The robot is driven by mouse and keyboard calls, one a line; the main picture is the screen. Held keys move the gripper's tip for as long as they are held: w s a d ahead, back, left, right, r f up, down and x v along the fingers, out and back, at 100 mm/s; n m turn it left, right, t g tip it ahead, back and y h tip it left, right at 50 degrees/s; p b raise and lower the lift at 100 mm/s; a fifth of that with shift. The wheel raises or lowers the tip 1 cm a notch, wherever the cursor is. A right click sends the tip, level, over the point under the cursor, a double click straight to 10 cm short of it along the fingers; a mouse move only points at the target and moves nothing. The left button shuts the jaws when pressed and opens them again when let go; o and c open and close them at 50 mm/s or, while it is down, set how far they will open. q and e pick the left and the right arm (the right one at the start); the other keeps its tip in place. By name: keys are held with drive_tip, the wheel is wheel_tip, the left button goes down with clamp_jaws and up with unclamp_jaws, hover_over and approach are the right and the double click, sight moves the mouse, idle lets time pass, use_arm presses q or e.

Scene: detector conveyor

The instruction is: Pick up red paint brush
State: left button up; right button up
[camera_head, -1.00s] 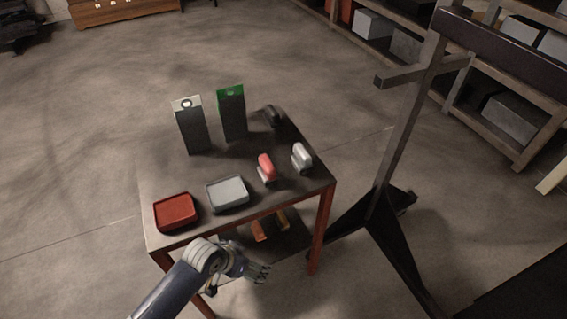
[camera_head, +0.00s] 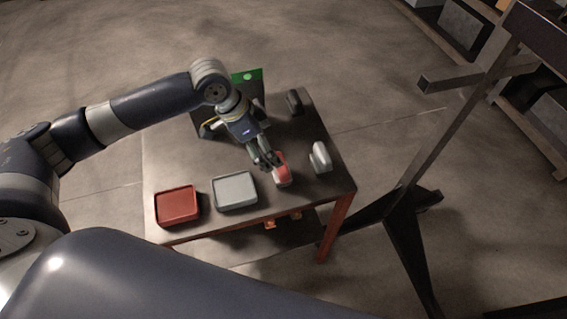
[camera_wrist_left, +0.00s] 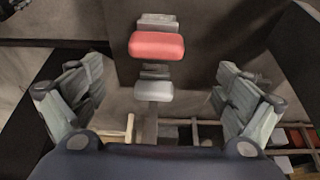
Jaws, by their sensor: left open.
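The red paint brush (camera_head: 282,171) stands on the table, right of the grey tray. In the left wrist view the red brush (camera_wrist_left: 157,46) shows its red top ahead of and between the spread fingers. My left gripper (camera_head: 268,163) is open and reaches over the table from the left, close beside the red brush. The wrist view shows the open fingers (camera_wrist_left: 158,100) apart, with nothing held. A white-grey brush (camera_head: 320,157) stands to the right of the red one; it also shows in the wrist view (camera_wrist_left: 153,92). My right gripper is not in view.
A red tray (camera_head: 178,206) and a grey tray (camera_head: 235,191) sit along the table's (camera_head: 322,196) front. A green-topped box (camera_head: 248,77) stands behind my left arm, which hides much of it. A dark object (camera_head: 294,101) lies at the back. A metal stand (camera_head: 440,150) rises at right.

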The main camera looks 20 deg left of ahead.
sight(281, 171)
use_arm(q)
drive_tip(key=x, duration=0.3)
drive_tip(key=shift+s+d+f+p, duration=0.2)
drive_tip(key=shift+d+f+p, duration=0.05)
drive_tip(key=shift+f+p, duration=0.05)
drive_tip(key=shift+w+d+f, duration=0.1)
drive_tip(key=shift+w+f, duration=0.05)
drive_tip(key=shift+f, duration=0.15)
drive_tip(key=shift+w+d+f, duration=0.1)
drive_tip(key=shift+f, duration=0.15)
drive_tip(key=p+x, duration=0.2)
drive_tip(key=x, duration=0.2)
drive_tip(key=shift+d+f, duration=0.15)
drive_tip(key=shift+f, duration=0.2)
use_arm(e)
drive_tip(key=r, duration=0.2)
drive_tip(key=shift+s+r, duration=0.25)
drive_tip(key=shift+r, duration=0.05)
use_arm(q)
drive_tip(key=c, duration=1.2)
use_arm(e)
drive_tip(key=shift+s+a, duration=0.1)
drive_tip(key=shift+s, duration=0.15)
